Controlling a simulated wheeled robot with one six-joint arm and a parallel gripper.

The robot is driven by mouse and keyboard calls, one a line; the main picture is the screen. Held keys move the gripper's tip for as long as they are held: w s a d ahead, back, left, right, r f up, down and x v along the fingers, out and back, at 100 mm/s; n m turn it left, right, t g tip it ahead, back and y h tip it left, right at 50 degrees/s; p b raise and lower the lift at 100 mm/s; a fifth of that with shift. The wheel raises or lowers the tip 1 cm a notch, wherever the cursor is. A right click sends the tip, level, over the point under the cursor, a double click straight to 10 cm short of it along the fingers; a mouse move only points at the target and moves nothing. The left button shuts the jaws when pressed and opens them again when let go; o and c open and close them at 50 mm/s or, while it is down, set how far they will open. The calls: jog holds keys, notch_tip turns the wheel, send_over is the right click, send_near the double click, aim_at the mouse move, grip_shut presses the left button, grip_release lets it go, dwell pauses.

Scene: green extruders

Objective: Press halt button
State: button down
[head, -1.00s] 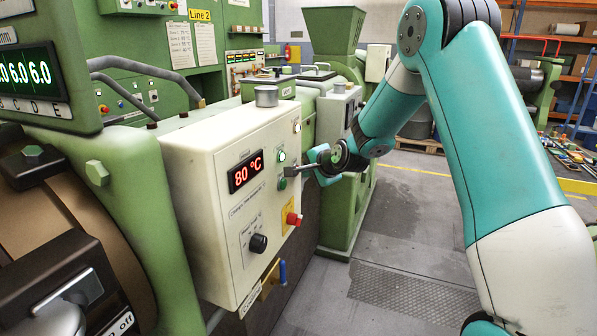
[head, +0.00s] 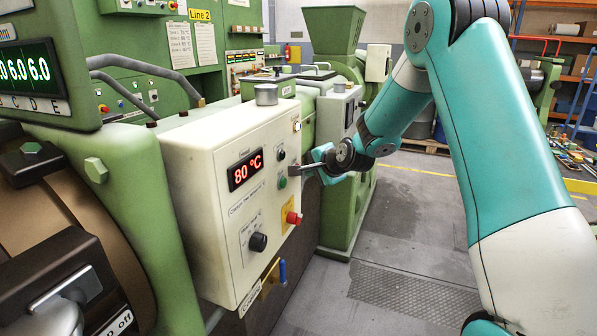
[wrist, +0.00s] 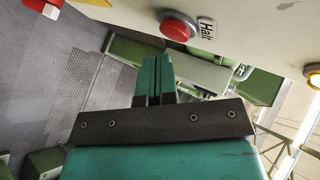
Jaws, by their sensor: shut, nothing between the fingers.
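The halt button is a red round button (wrist: 178,27) with a white "Halt" label (wrist: 207,30) beside it, on a pale panel at the top of the wrist view. I cannot pick it out in the head view, where my gripper may cover it. My gripper (head: 308,171) is at the right edge of the white control box (head: 205,200), close to its small buttons. In the wrist view its two teal fingers (wrist: 156,62) lie together with nothing between them. Their tips are just below the red button in the picture, and I cannot tell whether they touch anything.
A green button (head: 282,183) sits close to my fingers. A red knob (head: 293,218) on a yellow plate and a black dial (head: 258,242) are lower on the box. A red 80 °C display (head: 245,170) is to the left. Open floor (head: 410,230) lies right.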

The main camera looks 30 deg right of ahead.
jog(key=shift+s+d, duration=0.1)
jog(key=s+d, duration=0.1)
jog(key=s, duration=0.1)
jog(key=s+d+b, duration=0.1)
jog(key=d, duration=0.1)
jog(key=shift+s, duration=0.4)
dwell(0.7)
jog(key=s+a+r+n+g+y+b, duration=0.1)
jog(key=s+a+n+g+y+b, duration=0.15)
jog(key=s+a+n, duration=0.65)
jog(key=s+a+r+n+g+y+b, duration=0.1)
jog(key=s+a+r+n+g+y, duration=0.3)
jog(key=a, duration=0.9)
jog(key=s+a+f+n+g+h, duration=0.1)
jog(key=s+n, duration=0.4)
jog(key=s, duration=0.5)
jog(key=s+a+f+n+g+h+b, duration=0.1)
jog(key=s+a+n+g, duration=0.3)
jog(key=s, duration=0.7)
jog(key=shift+s+a+f+n+h, duration=0.3)
jog(key=shift+a+f+n+h, duration=0.15)
jog(key=shift+f+n+h, duration=0.15)
